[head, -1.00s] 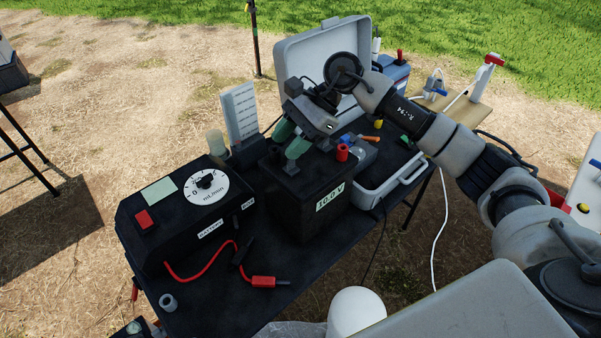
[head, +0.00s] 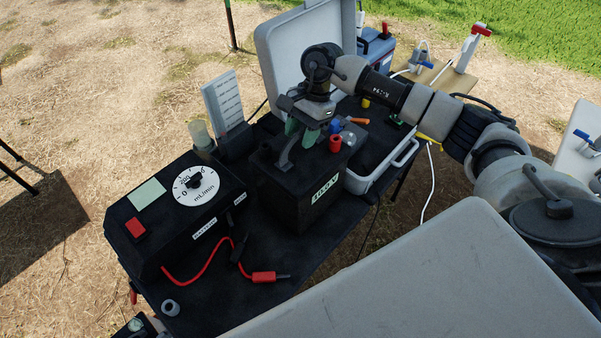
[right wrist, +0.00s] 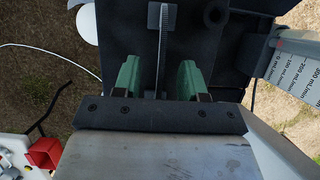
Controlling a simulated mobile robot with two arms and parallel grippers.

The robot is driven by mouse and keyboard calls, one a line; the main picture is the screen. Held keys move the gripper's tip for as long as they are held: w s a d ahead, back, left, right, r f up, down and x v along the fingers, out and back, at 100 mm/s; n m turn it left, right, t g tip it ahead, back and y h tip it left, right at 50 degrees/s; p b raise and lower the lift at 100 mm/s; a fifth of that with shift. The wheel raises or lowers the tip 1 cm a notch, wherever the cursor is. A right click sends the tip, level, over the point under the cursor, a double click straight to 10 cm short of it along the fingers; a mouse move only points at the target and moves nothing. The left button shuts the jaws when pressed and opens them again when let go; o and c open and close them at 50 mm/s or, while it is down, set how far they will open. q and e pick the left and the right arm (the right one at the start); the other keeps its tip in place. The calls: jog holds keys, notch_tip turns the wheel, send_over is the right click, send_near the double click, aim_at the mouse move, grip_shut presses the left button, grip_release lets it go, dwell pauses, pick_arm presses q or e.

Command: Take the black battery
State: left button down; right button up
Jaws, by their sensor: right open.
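The fingers partly hide the handle in the head view. My left gripper is not in view.
A black pump controller (head: 180,215) with a dial stands left of the battery. A red lead (head: 262,277) lies in front. Some table front is bare.

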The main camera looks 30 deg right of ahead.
jog(key=shift+x, duration=1.1)
grip_shut()
dwell(0.5)
